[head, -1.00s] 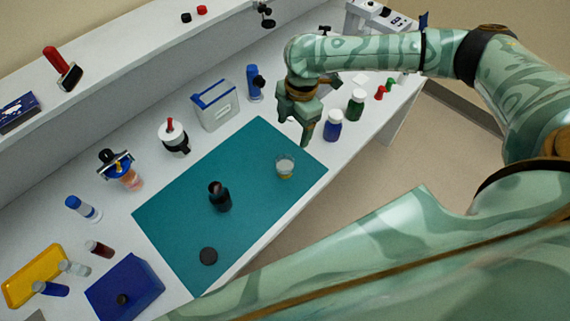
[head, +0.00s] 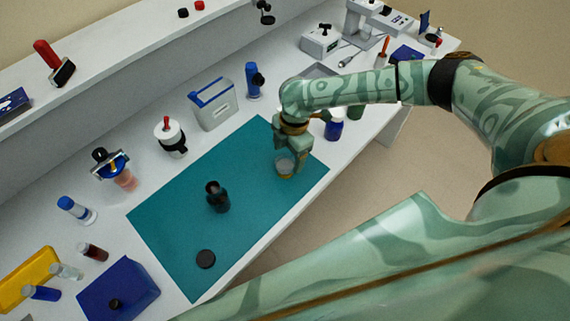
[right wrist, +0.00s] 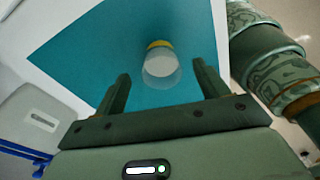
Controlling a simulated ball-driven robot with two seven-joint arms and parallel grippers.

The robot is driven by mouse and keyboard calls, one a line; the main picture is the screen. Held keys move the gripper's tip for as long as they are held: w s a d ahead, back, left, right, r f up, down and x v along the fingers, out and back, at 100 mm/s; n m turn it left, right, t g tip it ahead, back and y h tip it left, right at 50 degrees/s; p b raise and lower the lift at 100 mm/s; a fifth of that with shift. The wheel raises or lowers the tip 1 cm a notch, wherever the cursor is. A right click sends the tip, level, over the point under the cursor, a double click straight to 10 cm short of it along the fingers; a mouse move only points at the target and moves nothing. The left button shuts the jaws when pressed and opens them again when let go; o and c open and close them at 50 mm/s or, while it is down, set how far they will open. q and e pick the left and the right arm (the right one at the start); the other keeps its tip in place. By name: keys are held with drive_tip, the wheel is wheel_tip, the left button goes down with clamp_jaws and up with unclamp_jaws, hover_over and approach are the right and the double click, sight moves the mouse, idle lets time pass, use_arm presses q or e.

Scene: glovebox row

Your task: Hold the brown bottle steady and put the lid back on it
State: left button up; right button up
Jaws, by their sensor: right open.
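The brown bottle (head: 217,198) stands upright and open on the teal mat (head: 165,232). Its black lid (head: 205,259) lies flat on the mat, in front of the bottle and apart from it. My right gripper (head: 287,163) is at the right end of the mat, at a small clear cup (head: 285,168) with a yellowish bottom. In the right wrist view the open fingers (right wrist: 162,88) point toward the cup (right wrist: 160,66), which shows between and beyond them. I cannot tell whether they touch it. My left gripper is not in view.
A blue box (head: 118,290) is at the front left. The mat's middle around the bottle is clear.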

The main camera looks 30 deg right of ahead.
sight(285, 161)
drive_tip(key=shift+s+a+f+b, duration=0.1)
drive_tip(key=shift+a+f+b, duration=0.1)
drive_tip(key=shift+f, duration=0.65)
drive_tip(key=shift+w+a+f+b, duration=0.1)
drive_tip(key=shift+a+f+b, duration=0.15)
drive_tip(key=shift+f, duration=0.6)
drive_tip(key=shift+s+a+f+b, duration=0.1)
drive_tip(key=shift+a+f+b, duration=0.1)
drive_tip(key=shift+f, duration=0.65)
drive_tip(key=c, duration=1)
